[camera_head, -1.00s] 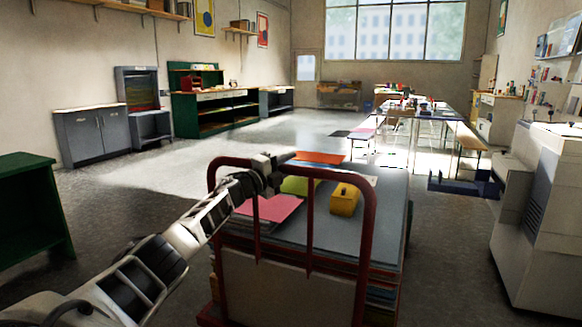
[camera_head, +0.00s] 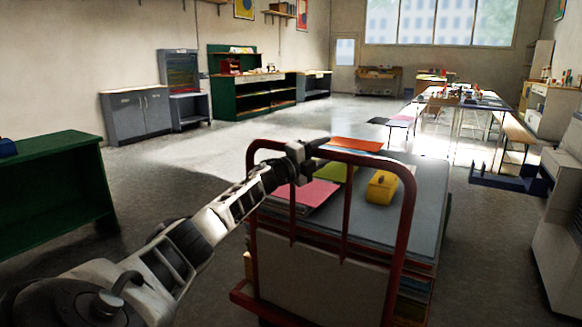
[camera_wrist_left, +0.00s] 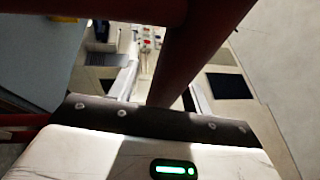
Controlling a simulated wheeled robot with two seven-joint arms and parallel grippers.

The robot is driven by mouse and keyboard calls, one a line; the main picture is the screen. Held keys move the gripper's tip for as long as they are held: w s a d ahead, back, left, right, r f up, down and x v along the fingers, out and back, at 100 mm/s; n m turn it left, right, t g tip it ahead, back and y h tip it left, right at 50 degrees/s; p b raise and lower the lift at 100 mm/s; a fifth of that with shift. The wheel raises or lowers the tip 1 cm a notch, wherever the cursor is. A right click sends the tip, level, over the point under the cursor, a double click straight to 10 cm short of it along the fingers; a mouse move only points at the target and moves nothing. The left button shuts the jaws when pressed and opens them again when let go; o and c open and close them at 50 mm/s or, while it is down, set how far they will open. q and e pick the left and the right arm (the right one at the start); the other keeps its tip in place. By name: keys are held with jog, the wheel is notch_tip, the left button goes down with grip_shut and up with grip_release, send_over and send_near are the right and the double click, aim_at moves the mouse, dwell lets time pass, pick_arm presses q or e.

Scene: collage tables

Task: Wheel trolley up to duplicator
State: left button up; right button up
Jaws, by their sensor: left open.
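The trolley (camera_head: 318,275) stands just in front of me, with a red tubular handle (camera_head: 404,238) and a stack of boards and coloured sheets on its deck. A yellow block (camera_head: 381,187) lies on the stack. My left gripper (camera_head: 308,152) is open at the upper left of the handle. In the left wrist view the red handle bar (camera_wrist_left: 205,40) passes close in front of the gripper; whether it lies between the fingers I cannot tell. A large pale machine (camera_head: 560,235), perhaps the duplicator, is cut off at the right edge. My right gripper is not in view.
A green cabinet (camera_head: 55,190) stands at the left. Grey cabinets (camera_head: 137,115) and green shelving (camera_head: 255,95) line the left wall. Work tables (camera_head: 470,100) and a bench (camera_head: 518,132) stand at the back right. Open floor (camera_head: 200,170) lies left of the trolley.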

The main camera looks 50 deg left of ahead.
pick_arm(q)
jog(key=s+f, duration=0.2)
jog(key=s, duration=1.2)
jog(key=shift+a+f+p, duration=0.25)
jog(key=shift+p, duration=0.05)
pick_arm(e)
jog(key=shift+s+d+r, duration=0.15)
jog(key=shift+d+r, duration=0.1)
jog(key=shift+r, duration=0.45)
